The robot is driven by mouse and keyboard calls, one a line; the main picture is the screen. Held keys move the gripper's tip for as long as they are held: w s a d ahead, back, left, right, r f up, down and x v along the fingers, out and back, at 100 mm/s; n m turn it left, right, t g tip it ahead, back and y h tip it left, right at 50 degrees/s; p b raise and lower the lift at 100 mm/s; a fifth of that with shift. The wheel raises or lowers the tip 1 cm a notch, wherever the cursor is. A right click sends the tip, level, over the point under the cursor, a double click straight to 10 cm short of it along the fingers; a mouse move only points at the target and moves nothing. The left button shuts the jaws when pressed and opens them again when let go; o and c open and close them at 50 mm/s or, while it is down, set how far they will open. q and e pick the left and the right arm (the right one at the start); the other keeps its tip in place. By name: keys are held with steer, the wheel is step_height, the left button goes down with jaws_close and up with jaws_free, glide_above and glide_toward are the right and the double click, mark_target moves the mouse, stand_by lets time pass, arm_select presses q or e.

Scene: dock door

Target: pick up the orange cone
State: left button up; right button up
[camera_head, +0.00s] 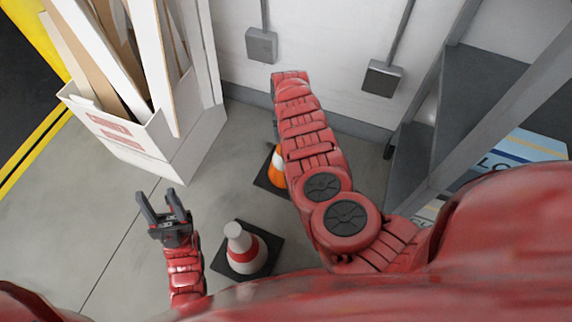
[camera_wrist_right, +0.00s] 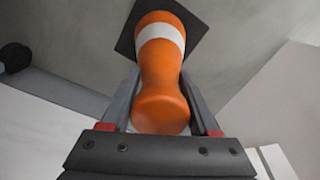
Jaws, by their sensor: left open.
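The orange cone (camera_head: 277,168), with a white band and black base, stands partly hidden behind my right arm in the head view. It fills the middle of the right wrist view (camera_wrist_right: 161,70), its rounded top close to the palm. My right gripper (camera_wrist_right: 162,78) has one finger on each side of the cone's upper part. The fingers look very close to its sides; whether they touch is unclear. That gripper is hidden in the head view. My left gripper (camera_head: 162,205) is open and empty, over the floor to the left.
A red and white cone (camera_head: 244,248) on a black base stands nearer me, right of my left gripper. A white box (camera_head: 150,145) with long boards stands at the upper left. Grey shelving (camera_head: 408,165) is at the right. Two grey boxes are on the back wall. Floor at left is clear.

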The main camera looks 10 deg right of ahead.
jaws_close()
steer(key=shift+r, duration=0.15)
